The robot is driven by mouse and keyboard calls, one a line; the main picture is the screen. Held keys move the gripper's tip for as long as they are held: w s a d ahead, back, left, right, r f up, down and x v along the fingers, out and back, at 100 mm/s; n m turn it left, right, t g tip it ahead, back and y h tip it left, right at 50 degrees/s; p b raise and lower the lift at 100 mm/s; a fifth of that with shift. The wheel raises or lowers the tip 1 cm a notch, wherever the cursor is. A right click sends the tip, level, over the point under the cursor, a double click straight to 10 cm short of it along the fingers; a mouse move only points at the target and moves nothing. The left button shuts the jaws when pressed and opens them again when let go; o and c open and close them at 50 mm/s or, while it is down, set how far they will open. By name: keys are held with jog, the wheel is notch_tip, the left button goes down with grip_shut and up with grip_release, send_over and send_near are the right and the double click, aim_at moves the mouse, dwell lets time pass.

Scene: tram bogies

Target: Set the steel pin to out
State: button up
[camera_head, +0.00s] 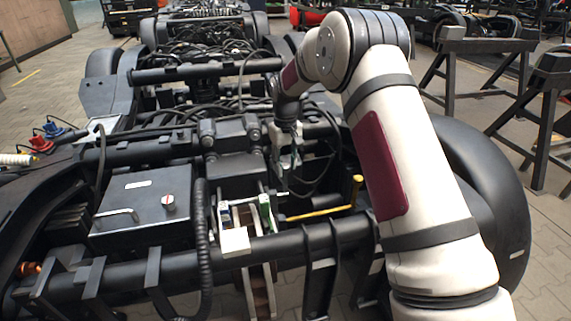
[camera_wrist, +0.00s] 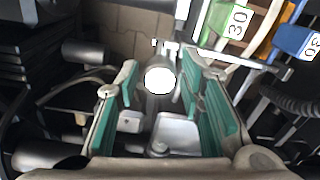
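In the wrist view my gripper (camera_wrist: 160,66) has two green-padded fingers standing wide apart, with nothing clamped between them. A bright, round, shiny end, which looks like the steel pin (camera_wrist: 160,81), shows in the gap between the fingers, with space on both sides. Whether the gripper is level with it or above it is hard to tell. In the head view my gripper (camera_head: 287,152) points down over the middle of the bogie, right of the dark central block. The pin is too small to make out clearly there.
A green tag marked 30 (camera_wrist: 237,20) and a blue tag (camera_wrist: 294,42) stand close to the right finger. In the head view a yellow-handled bar (camera_head: 320,212), a grey box with a handle (camera_head: 143,205) and black hoses lie around the gripper.

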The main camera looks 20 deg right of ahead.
grip_shut()
jog(key=d+p, duration=0.2)
jog(key=d, duration=1.7)
jog(key=shift+d, duration=0.3)
jog(key=shift+s+d, duration=0.1)
jog(key=o, duration=0.5)
grip_release()
jog(key=shift+o, duration=0.2)
jog(key=shift+f, duration=0.1)
notch_tip(320, 180, up, 12)
